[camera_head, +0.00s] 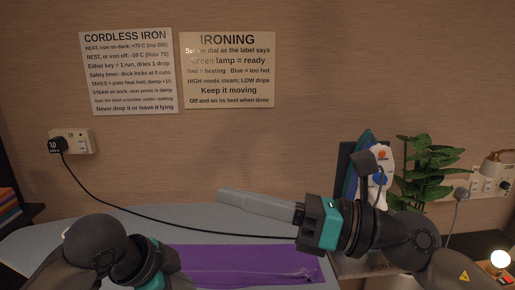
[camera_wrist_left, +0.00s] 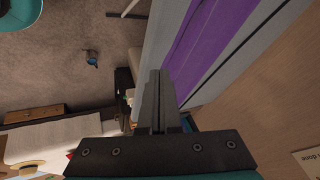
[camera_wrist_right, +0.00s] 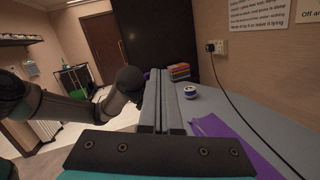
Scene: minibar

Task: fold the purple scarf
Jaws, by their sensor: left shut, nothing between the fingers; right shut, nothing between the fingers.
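The purple scarf (camera_head: 240,262) lies spread on the grey-blue ironing board (camera_head: 60,240) at the bottom of the head view, with a wrinkle near its right end. Its lower part is cut off by the frame and my left arm covers its left side. It also shows in the left wrist view (camera_wrist_left: 208,42) and in the right wrist view (camera_wrist_right: 218,130). My right gripper (camera_head: 224,195) is shut and empty, above and beyond the scarf, pointing left. My left gripper (camera_wrist_left: 157,75) is shut and empty; its fingers are out of the head view.
An iron (camera_head: 364,180) stands on a dock at the right, beside a plant (camera_head: 428,170). A black cord (camera_head: 150,222) runs from the wall outlet across the board's back. A small round white-and-blue item (camera_wrist_right: 190,92) sits on the board. A lit lamp (camera_head: 500,259) is far right.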

